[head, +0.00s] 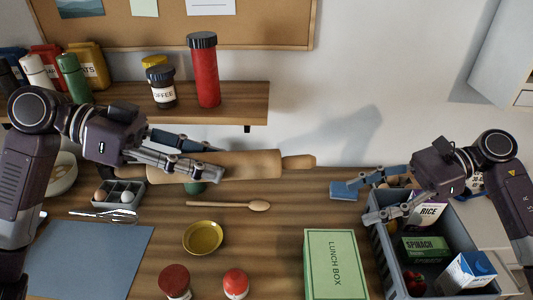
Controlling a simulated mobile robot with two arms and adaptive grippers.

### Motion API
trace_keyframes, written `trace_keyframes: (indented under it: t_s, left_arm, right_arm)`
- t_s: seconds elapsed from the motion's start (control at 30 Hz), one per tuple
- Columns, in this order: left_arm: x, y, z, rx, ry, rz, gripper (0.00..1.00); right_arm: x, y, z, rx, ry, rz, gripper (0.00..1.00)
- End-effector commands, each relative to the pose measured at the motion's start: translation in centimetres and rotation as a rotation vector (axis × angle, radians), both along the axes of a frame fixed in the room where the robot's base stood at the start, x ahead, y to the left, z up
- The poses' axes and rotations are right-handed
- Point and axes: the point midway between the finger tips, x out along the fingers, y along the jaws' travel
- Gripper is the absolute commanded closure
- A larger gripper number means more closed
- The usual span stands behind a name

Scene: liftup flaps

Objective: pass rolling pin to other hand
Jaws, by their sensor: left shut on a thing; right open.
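The wooden rolling pin (250,165) is held level above the table, with its right handle (298,162) free and pointing right. My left gripper (212,160) is shut around the left part of its body, and the fingers hide some of it. My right gripper (372,194) is open and empty, its fingers pointing left over the left edge of the crate. A clear gap lies between the right handle and the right fingers.
A grey crate (388,262) with rice, spinach and a carton stands at right. A green lunch box (335,265), wooden spoon (232,205), yellow bowl (203,237), red-lidded jars and egg tray (118,193) are on the table. A shelf (230,103) with containers is behind.

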Motion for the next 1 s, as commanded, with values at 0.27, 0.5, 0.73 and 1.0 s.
trace_keyframes:
  t_s: [0.27, 0.5, 0.73, 1.0]
  left_arm:
    - [0.0, 0.0, 0.1, -0.004, -0.001, 0.001, 1.00]
    - [0.0, 0.0, 0.1, -0.004, -0.002, 0.001, 1.00]
    - [0.0, -0.1, 0.1, -0.004, -0.002, 0.001, 1.00]
    - [0.0, 0.0, 0.1, -0.004, -0.002, 0.001, 1.00]
  right_arm:
    - [0.9, 5.0, 5.9, 0.004, -0.010, 0.000, 0.45]
    - [0.3, 10.2, 12.4, 0.002, -0.009, -0.010, 0.45]
    - [-0.3, 12.3, 14.3, -0.001, -0.002, -0.016, 0.45]
    - [-0.5, 16.2, 12.7, 0.001, 0.000, -0.014, 0.45]
